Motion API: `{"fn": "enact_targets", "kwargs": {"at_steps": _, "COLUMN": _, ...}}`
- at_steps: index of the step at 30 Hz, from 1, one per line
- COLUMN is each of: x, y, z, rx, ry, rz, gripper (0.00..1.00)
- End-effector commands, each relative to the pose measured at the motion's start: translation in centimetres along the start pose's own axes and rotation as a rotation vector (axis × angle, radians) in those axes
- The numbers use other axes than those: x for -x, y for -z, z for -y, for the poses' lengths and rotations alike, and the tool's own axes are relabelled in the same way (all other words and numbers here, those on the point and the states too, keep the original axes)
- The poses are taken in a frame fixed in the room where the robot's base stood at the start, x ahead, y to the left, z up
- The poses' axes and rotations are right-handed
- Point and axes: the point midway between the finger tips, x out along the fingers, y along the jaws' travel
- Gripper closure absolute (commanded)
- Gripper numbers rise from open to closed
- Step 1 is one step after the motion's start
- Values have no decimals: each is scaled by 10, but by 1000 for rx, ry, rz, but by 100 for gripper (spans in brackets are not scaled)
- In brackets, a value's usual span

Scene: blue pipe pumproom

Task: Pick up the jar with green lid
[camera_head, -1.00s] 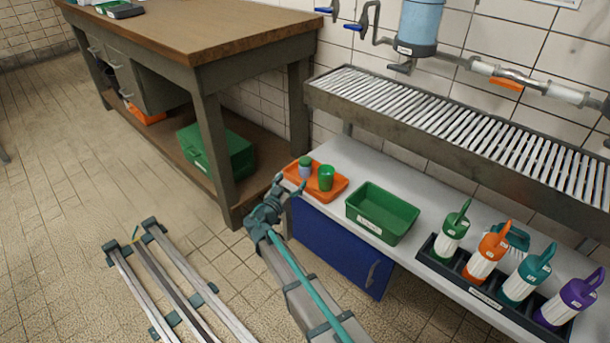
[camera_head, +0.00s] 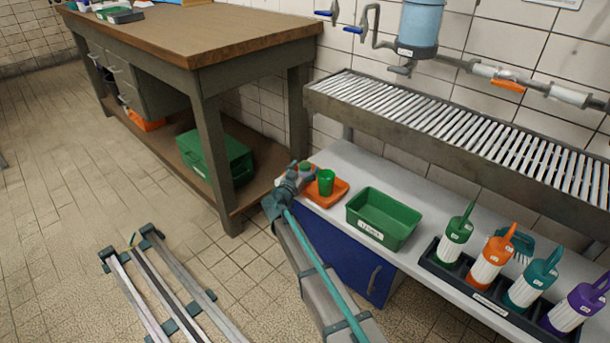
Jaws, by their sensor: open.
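A green bin (camera_head: 384,218) sits right of the tray, then a black rack (camera_head: 480,290) with several coloured bottles. A slatted metal drainer (camera_head: 450,130) overhangs the shelf behind. A wooden workbench (camera_head: 200,35) stands close on the left.

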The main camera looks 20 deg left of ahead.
Motion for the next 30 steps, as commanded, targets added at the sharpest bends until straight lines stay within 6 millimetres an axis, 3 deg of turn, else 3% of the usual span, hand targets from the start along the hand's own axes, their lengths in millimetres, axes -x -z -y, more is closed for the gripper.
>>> {"fn": "enact_targets", "kwargs": {"at_steps": 6, "x": 0, "y": 0, "z": 0, "rx": 0, "ry": 0, "rz": 0, "gripper": 19}}
{"fn": "enact_targets", "kwargs": {"at_steps": 19, "x": 0, "y": 1, "z": 0, "rx": 0, "ry": 0, "rz": 0, "gripper": 89}}
{"fn": "enact_targets", "kwargs": {"at_steps": 30, "x": 0, "y": 6, "z": 0, "rx": 0, "ry": 0, "rz": -1, "gripper": 89}}
